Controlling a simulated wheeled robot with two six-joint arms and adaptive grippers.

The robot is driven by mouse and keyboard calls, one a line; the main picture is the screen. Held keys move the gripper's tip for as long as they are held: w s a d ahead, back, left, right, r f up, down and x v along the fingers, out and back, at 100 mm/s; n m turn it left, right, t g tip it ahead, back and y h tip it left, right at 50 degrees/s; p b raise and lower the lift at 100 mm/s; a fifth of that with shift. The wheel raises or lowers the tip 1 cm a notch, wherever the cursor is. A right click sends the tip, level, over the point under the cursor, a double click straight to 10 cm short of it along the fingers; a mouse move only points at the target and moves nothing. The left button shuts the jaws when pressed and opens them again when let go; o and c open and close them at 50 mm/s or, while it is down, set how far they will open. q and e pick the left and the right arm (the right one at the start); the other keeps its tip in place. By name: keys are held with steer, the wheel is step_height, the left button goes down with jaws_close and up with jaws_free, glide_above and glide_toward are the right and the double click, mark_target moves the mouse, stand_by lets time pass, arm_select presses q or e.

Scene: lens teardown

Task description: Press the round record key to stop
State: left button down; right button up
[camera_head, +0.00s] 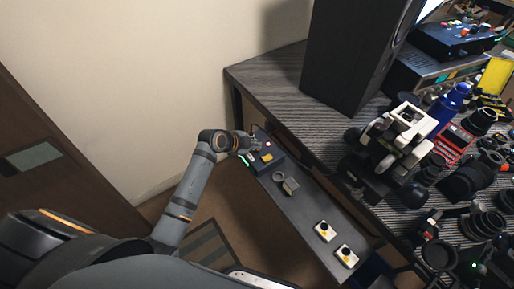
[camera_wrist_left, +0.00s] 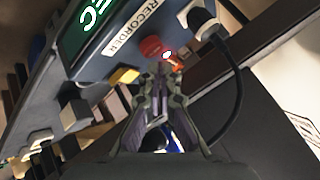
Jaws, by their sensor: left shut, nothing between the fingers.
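The recorder (camera_head: 262,161) is a dark blue-grey box at the left end of a narrow dark shelf in the head view. In the left wrist view the recorder (camera_wrist_left: 100,62) fills the upper left, with a RECORDER label and a green lit display (camera_wrist_left: 90,22) reading "EC", partly cut off. The round red record key (camera_wrist_left: 151,46) is on its panel, beside a small glowing lamp (camera_wrist_left: 167,55). My left gripper (camera_head: 250,143) is shut and empty at the recorder. Its fingertips (camera_wrist_left: 163,70) sit just below the red key in the picture; I cannot tell whether they touch it.
A yellow key (camera_wrist_left: 124,75) is close to the fingertips. A black cable (camera_wrist_left: 238,75) loops from a plug on the right. Two white boxes (camera_head: 346,256) stand farther along the shelf. A ridged table (camera_head: 268,77) with a speaker (camera_head: 350,45) and crowded gear is behind.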

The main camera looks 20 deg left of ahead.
arm_select(q)
steer(key=shift+f, duration=0.1)
steer(key=shift+f, duration=0.35)
steer(key=shift+f+b, duration=0.2)
steer(key=shift+b, duration=0.1)
steer(key=shift+r, duration=0.1)
steer(key=shift+r+p, duration=0.55)
steer(key=shift+p, duration=0.15)
steer(key=shift+r, duration=0.1)
step_height(320, 180, up, 6)
steer(key=p, duration=0.5)
stand_by(0.3)
